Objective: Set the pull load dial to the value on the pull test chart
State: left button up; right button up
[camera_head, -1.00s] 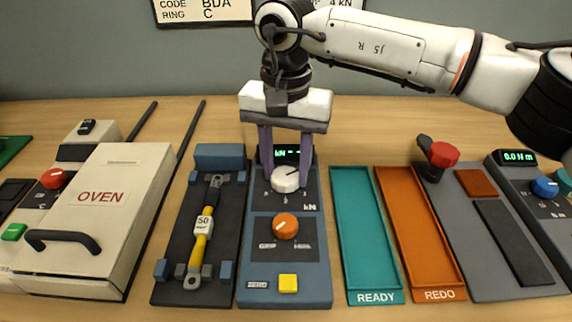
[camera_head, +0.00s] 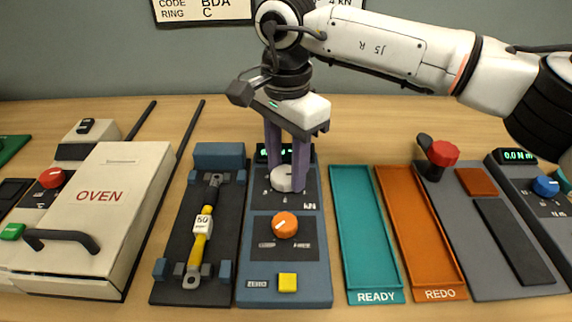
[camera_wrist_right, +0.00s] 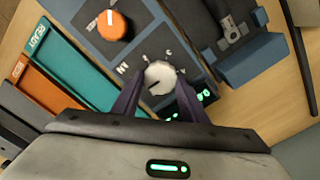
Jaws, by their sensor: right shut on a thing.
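The pull load dial (camera_head: 283,180) is a white knob marked kN on the blue-grey pull tester (camera_head: 285,298). My right gripper (camera_head: 287,175) is shut on this dial from above, its purple fingers on either side. In the right wrist view the dial (camera_wrist_right: 160,76) sits between the fingertips (camera_wrist_right: 156,86), with a dark pointer mark on its top. The green display (camera_head: 262,154) behind it is partly hidden by the fingers. The chart (camera_head: 205,10) on the wall shows only its lower edge, with CODE BDA, RING C and, partly behind my arm, 4 kN. My left gripper is not in view.
An orange knob (camera_head: 284,225) and a yellow button (camera_head: 287,283) are on the same tester. A yellow cable piece (camera_head: 199,243) lies in the fixture to the left. READY (camera_head: 367,240) and REDO (camera_head: 420,240) trays are to the right. The oven (camera_head: 110,215) stands at left.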

jog(key=m, duration=0.2)
jog(key=shift+m, duration=0.4)
jog(key=m, duration=0.4)
jog(key=shift+d+m+b, duration=0.1)
jog(key=shift+m+b, duration=0.2)
jog(key=shift+b, duration=0.05)
jog(key=m, duration=0.3)
jog(key=shift+m, duration=0.3)
jog(key=m+b, duration=0.1)
jog(key=m, duration=0.2)
jog(key=shift+s+m, duration=0.1)
jog(key=shift+m, duration=0.2)
jog(key=m, duration=0.3)
jog(key=shift+m, duration=0.3)
jog(key=m+b, duration=0.1)
jog(key=m, duration=0.2)
jog(key=shift+m, duration=0.3)
jog(key=m+b, duration=0.1)
jog(key=m, duration=0.3)
jog(key=shift+a+r+m, duration=0.1)
jog(key=shift+a+m, duration=0.1)
jog(key=shift+m, duration=1.4)
